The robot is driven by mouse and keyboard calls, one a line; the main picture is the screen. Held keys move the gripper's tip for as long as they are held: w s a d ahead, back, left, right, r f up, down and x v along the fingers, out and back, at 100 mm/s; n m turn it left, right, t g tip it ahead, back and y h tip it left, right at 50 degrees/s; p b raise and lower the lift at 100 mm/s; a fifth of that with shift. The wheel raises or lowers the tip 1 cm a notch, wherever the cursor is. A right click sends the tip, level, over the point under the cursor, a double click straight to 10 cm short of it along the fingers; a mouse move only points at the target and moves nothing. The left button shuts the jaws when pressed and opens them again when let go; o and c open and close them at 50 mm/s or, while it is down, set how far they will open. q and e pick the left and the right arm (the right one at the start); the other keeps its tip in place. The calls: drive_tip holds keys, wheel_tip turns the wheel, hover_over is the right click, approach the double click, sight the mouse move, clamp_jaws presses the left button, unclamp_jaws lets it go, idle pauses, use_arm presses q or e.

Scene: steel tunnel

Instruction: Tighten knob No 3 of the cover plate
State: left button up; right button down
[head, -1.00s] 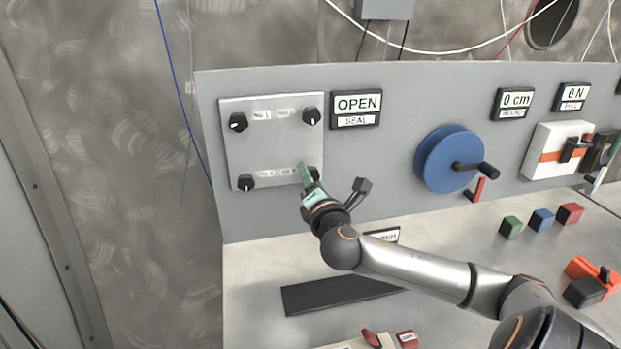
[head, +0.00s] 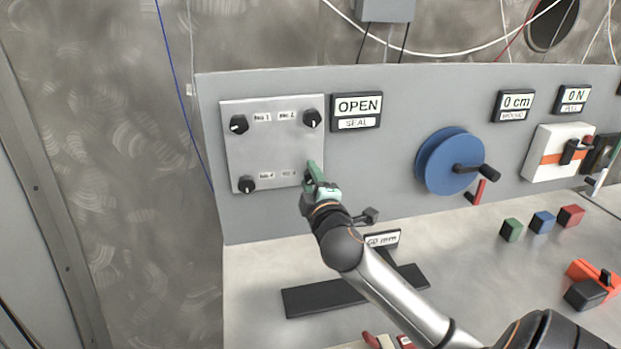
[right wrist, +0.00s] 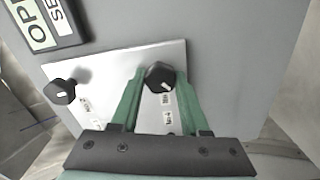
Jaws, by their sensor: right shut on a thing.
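The cover plate (head: 275,144) is a light square plate on the grey panel with black knobs at its corners. Knob No 3, at its lower right corner, is hidden behind my right gripper (head: 314,178) in the head view. In the right wrist view knob No 3 (right wrist: 160,76) is black with a white mark and sits between the green fingers, which are shut on it. Knob No 1 (head: 239,124), knob No 2 (head: 312,118) and knob No 4 (head: 246,184) are clear of the gripper. My left gripper is not in view.
The sign beside the plate reads OPEN (head: 357,106), over SEAL. A blue reel (head: 447,161) with a crank is to the right. Green (head: 511,230), blue (head: 541,221) and red (head: 570,216) cubes lie on the bench. A black bar (head: 325,297) lies below my arm.

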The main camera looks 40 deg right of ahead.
drive_tip(key=m, duration=0.5)
drive_tip(key=shift+r+p, duration=0.1)
drive_tip(key=shift+p, duration=0.3)
drive_tip(key=shift+m, duration=0.4)
drive_tip(key=shift+c, duration=2)
unclamp_jaws()
drive_tip(key=p+v, duration=0.1)
drive_tip(key=v, duration=1.1)
drive_tip(key=shift+s+p, duration=0.25)
drive_tip(key=shift+p, duration=0.1)
